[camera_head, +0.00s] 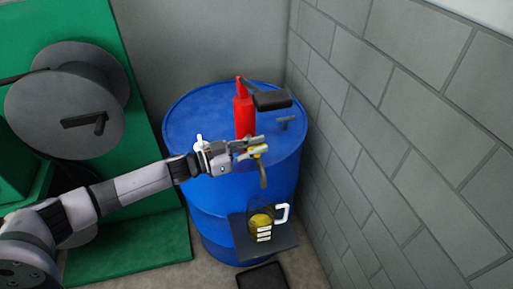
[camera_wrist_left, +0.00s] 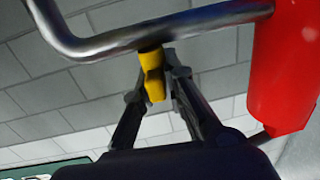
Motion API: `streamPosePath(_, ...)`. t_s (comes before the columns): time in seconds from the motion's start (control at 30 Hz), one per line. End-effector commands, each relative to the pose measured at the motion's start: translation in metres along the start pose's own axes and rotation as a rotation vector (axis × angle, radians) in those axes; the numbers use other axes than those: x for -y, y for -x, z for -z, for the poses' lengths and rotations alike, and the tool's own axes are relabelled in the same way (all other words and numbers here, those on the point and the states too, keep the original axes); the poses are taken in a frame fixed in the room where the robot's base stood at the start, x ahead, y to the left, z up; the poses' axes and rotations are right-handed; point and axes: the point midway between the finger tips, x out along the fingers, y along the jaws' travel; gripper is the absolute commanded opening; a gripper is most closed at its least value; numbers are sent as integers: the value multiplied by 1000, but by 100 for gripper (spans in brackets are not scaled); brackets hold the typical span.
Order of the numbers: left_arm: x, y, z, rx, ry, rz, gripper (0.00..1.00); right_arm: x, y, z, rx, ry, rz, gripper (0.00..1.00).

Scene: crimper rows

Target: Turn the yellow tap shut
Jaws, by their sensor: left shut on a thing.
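The yellow tap (camera_head: 257,155) is at the front of the blue barrel's top, on a curved metal spout (camera_head: 263,176). It also shows in the left wrist view (camera_wrist_left: 153,74), under a bent metal pipe (camera_wrist_left: 150,35). My left gripper (camera_head: 255,147) reaches in from the left and is shut on the yellow tap. In the left wrist view its two fingers (camera_wrist_left: 157,78) stand on either side of the yellow piece and partly hide it. My right gripper is not in view.
A red pump body (camera_head: 244,116) with a black handle (camera_head: 271,101) stands on the blue barrel (camera_head: 185,120). A clear mug (camera_head: 261,220) with yellow contents sits on a dark shelf (camera_head: 285,240) below the spout. A grey block wall (camera_head: 410,130) rises close on the right.

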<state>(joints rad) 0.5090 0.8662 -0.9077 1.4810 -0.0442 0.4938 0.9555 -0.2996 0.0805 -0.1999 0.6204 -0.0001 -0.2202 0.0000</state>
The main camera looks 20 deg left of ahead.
Motion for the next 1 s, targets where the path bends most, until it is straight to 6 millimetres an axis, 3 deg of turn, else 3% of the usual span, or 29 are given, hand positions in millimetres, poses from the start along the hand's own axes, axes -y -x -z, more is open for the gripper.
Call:
streamPosePath(0.77, 0, -1, 1, -4, 1, -102, 0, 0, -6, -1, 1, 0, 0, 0)
streamPosePath(0.8, 0, -1, 1, -4, 1, -102, 14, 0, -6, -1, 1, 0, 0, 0)
streamPosePath(1.0, -1, -1, 1, -2, 1, -102, 27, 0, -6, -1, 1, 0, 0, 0)
